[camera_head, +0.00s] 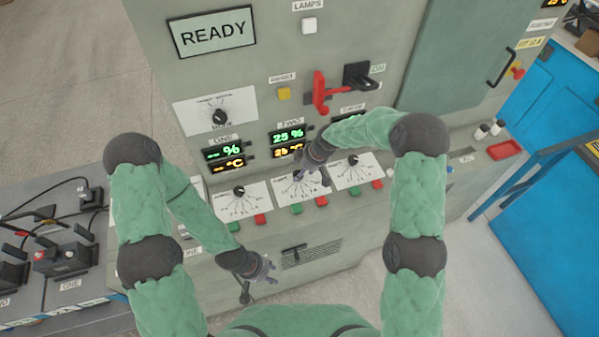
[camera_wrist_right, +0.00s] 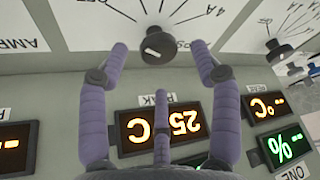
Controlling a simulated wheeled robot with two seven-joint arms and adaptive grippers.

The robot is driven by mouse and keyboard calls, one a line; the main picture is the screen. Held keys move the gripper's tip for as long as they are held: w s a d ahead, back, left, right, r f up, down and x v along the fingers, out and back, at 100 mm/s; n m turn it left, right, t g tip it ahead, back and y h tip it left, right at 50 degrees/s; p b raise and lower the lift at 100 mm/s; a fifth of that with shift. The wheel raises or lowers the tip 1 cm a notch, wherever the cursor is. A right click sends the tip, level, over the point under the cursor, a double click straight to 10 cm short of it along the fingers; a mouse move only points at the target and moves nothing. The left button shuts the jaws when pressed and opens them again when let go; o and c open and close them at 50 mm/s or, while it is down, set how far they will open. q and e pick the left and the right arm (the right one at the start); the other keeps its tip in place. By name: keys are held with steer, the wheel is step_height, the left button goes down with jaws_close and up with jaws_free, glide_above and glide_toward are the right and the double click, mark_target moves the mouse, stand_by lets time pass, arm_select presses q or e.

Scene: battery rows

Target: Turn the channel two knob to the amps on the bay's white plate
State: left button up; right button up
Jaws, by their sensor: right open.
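The channel two knob (camera_wrist_right: 158,48) is black with a white mark and sits on a white dial plate (camera_wrist_right: 110,14) with radiating lines; its setting is unclear. In the right wrist view, upside down, it lies between the spread fingertips of my right gripper (camera_wrist_right: 160,58), which is open, with gaps visible beside the knob. In the head view my right gripper (camera_head: 322,176) is over the middle dial plate (camera_head: 292,192) and partly hides it. My left gripper (camera_head: 258,278) is open and empty low before the cabinet. No white plate with a readable amps value shows on the bays.
The channel one dial (camera_head: 240,190) and channel three dial (camera_head: 353,160) flank it, with green and red buttons below. A red lever (camera_head: 321,92) stands out above. Black battery units (camera_head: 65,258) stand on the left bench. A READY screen (camera_head: 212,32) is lit.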

steer(key=shift+x, duration=1.4)
steer(key=c, duration=1.1)
